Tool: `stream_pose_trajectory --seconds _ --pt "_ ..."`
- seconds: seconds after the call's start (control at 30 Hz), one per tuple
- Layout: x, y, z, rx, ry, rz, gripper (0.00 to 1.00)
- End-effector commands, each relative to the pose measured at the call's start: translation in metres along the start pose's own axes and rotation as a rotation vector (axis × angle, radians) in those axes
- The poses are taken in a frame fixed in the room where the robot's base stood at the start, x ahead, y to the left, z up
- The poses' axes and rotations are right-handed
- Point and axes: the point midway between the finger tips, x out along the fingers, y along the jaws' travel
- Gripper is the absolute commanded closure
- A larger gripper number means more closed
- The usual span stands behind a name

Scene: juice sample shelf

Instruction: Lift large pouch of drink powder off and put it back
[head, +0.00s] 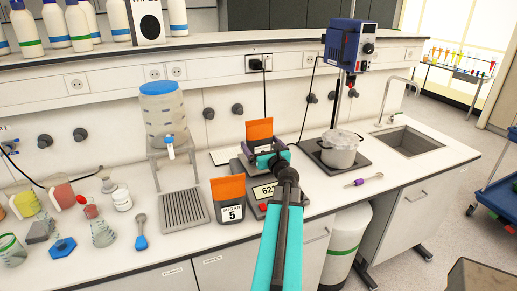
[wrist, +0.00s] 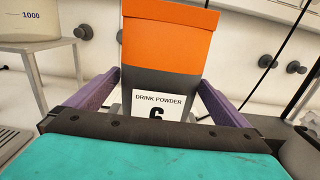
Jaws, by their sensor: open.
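The large pouch of drink powder (head: 259,130) has an orange top and a dark grey body. In the wrist view the pouch (wrist: 167,45) stands upright straight ahead, with a white label reading DRINK POWDER and a partly hidden 6. My gripper (head: 265,149) is open, with one purple finger on each side of the pouch. In the wrist view the gripper (wrist: 158,80) has its fingers left and right of the grey body; whether they touch it is unclear. The pouch's base is hidden by my gripper.
A second orange-topped pouch (head: 229,199), marked 5, stands in front, left of a scale (head: 270,190) with a lit display. A water dispenser (head: 164,115) on a stand is left. Flasks crowd the far left.

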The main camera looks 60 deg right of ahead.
Motion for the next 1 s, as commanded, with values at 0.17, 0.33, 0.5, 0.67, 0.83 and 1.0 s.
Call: stream_pose_trajectory --seconds 0.17,0.33,0.5,0.67,0.83,1.0 --pt "0.006 -0.001 0.001 0.000 0.001 0.000 0.00" --pt "0.020 0.000 0.001 0.001 0.001 0.000 0.00" --pt "0.035 0.000 0.001 0.001 0.001 0.001 0.00" --pt "0.047 0.000 0.001 0.000 0.000 0.000 0.00" --pt "0.052 0.000 0.000 0.000 0.001 -0.001 0.00" --pt "0.052 0.001 -0.001 0.000 0.000 -0.001 0.00"
